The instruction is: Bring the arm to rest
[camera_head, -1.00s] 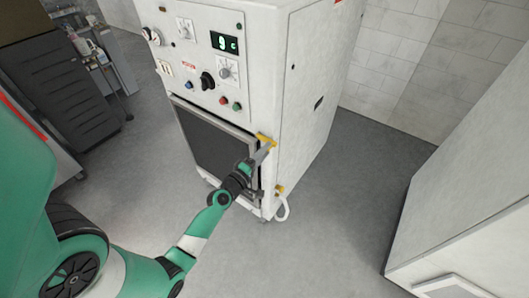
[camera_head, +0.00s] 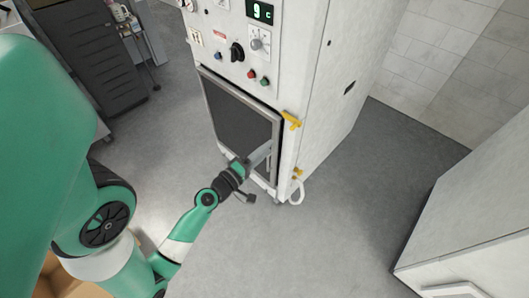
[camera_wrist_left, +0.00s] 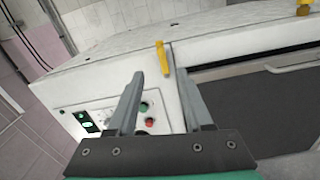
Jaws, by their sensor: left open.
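My left arm (camera_head: 185,235) reaches in from the lower left of the head view, with its left gripper (camera_head: 262,153) in front of the ozone washer's (camera_head: 335,70) dark door (camera_head: 238,112). In the left wrist view the two fingers (camera_wrist_left: 160,95) stand apart with nothing between them. A yellow valve handle (camera_head: 291,120) is on the washer's front edge, above and right of the gripper. It also shows in the wrist view (camera_wrist_left: 162,57), beyond the fingertips. My right gripper is in neither view.
A lower yellow fitting (camera_head: 297,173) carries a white hose (camera_head: 297,192). The control panel (camera_head: 240,45) has knobs and a green display. A pale cabinet (camera_head: 475,215) stands at right. Grey floor (camera_head: 320,240) is clear between. A dark drawer unit (camera_head: 90,60) is at the back left.

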